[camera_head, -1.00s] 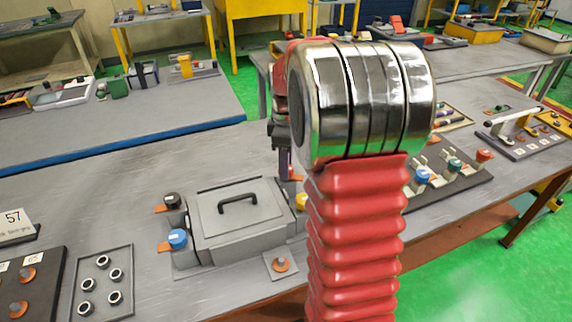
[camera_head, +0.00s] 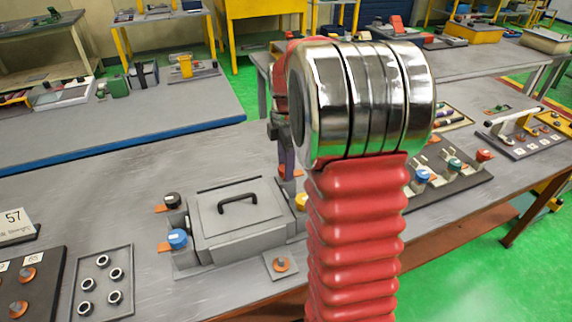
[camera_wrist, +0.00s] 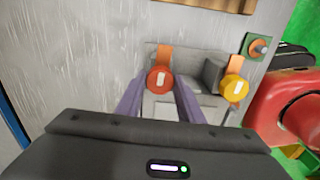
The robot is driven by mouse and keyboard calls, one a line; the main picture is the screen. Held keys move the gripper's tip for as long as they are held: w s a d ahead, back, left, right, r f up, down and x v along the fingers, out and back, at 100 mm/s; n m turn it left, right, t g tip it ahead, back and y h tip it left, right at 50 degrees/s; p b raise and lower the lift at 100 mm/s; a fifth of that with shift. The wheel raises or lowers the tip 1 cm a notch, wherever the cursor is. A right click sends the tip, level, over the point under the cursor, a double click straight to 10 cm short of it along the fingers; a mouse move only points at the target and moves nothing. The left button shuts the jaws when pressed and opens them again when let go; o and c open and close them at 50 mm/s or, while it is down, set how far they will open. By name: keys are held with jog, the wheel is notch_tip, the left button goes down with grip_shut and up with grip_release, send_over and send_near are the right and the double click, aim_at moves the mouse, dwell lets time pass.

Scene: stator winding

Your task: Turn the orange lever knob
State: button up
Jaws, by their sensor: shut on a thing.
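The orange lever knob (camera_wrist: 160,79) is round, red-orange, with a pale mark on its face. In the wrist view it sits between the two purple fingers of my gripper (camera_wrist: 159,98), which are shut on it. An orange tab (camera_wrist: 164,58) sticks out beside it. In the head view, my gripper (camera_head: 287,165) reaches down at the back right corner of a grey box (camera_head: 235,230) with a black-handled lid.
A yellow knob (camera_wrist: 236,87) stands close to the right in the wrist view. Black (camera_head: 172,200) and blue (camera_head: 177,238) knobs sit on the box's left side. A small plate with an orange-based knob (camera_head: 281,264) lies in front. Bare bench lies behind the box.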

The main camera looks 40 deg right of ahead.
jog(key=shift+s+f, duration=0.1)
jog(key=shift+f, duration=0.05)
jog(key=o, duration=1)
jog(key=shift+o, duration=0.2)
jog(key=shift+r, duration=0.2)
notch_tip(320, 180, up, 14)
jog(key=shift+f, duration=0.2)
